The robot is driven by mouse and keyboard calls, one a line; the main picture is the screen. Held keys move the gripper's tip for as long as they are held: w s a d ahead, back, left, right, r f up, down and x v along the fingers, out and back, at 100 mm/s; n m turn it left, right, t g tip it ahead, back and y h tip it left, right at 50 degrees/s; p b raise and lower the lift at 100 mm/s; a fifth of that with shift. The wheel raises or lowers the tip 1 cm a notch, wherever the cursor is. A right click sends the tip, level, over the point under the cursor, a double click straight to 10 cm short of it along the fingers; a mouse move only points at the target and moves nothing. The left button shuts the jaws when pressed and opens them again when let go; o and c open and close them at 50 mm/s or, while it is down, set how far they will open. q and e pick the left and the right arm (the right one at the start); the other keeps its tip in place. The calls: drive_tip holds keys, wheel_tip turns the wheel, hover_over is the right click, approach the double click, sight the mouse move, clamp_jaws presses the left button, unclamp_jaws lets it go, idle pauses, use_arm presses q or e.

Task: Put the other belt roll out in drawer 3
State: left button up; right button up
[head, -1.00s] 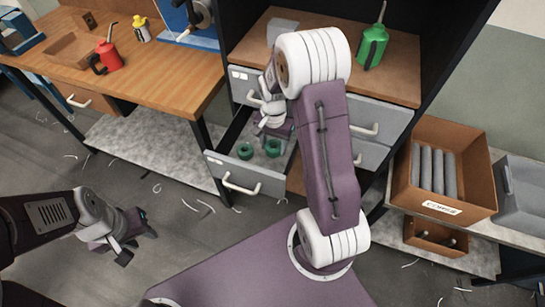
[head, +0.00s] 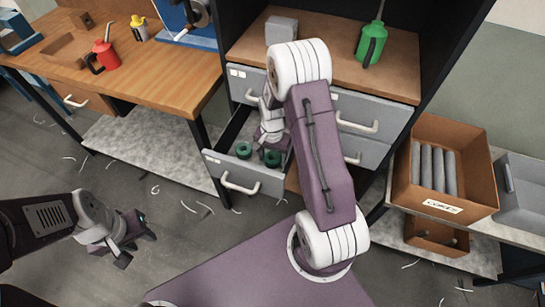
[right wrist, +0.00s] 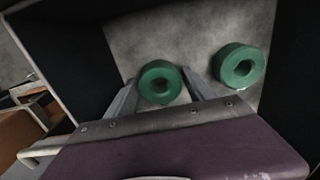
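Two green belt rolls lie in the open lower-left drawer (head: 258,184); one roll (head: 244,150) is at the left and the other (head: 272,158) at the right in the head view. My right gripper (head: 270,143) reaches down into the drawer and partly hides the right roll. In the right wrist view, one roll (right wrist: 160,82) sits between the fingertips of my right gripper (right wrist: 162,86), and the second roll (right wrist: 239,66) lies to the right, outside them. The fingers look apart; I see no clear grip. My left gripper (head: 130,240) is empty, fingers apart, above the floor.
Closed drawers (head: 358,112) are behind and right of my right arm. A green can (head: 371,42) and a grey block (head: 281,29) stand on the cabinet top. A wooden workbench (head: 165,75) is at left. A brown bin of grey cylinders (head: 470,190) is at right.

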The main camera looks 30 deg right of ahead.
sight(272, 157)
drive_tip(key=shift+o, duration=0.2)
wheel_tip(272, 157, up, 12)
drive_tip(key=p, duration=0.2)
drive_tip(key=shift+r, duration=0.2)
idle(0.4)
